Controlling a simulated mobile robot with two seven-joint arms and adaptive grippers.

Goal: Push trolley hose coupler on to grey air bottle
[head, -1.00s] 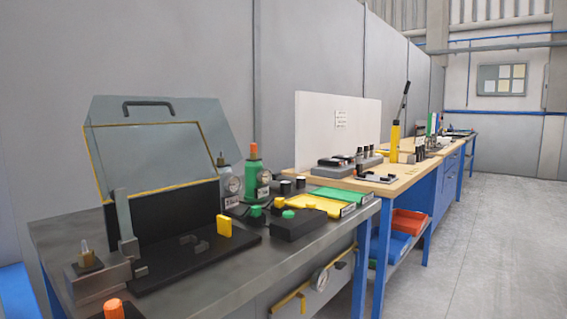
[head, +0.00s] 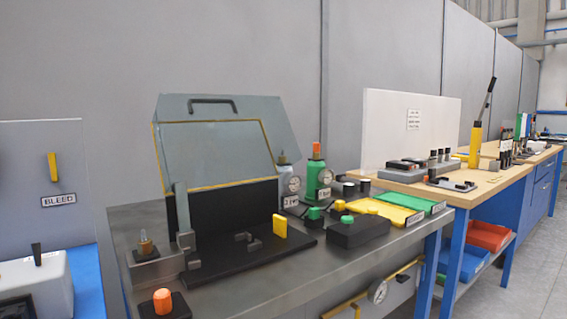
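A grey air bottle (head: 283,177) with a brass-coloured top and a round gauge stands upright at the back of the metal bench (head: 290,276). A green bottle (head: 316,176) with an orange top and its own gauge stands just right of it. I cannot make out the trolley hose coupler for certain. A gauge (head: 378,291) and a yellow bar or pipe (head: 350,303) show below the bench's front edge, partly hidden. Neither of my grippers is in view.
An open-lidded guard box (head: 218,140) stands left of the bottles. Black blocks with green knobs (head: 358,231) and yellow and green trays (head: 393,210) lie right. A BLEED panel (head: 45,180) is far left. Open floor (head: 510,275) lies at right.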

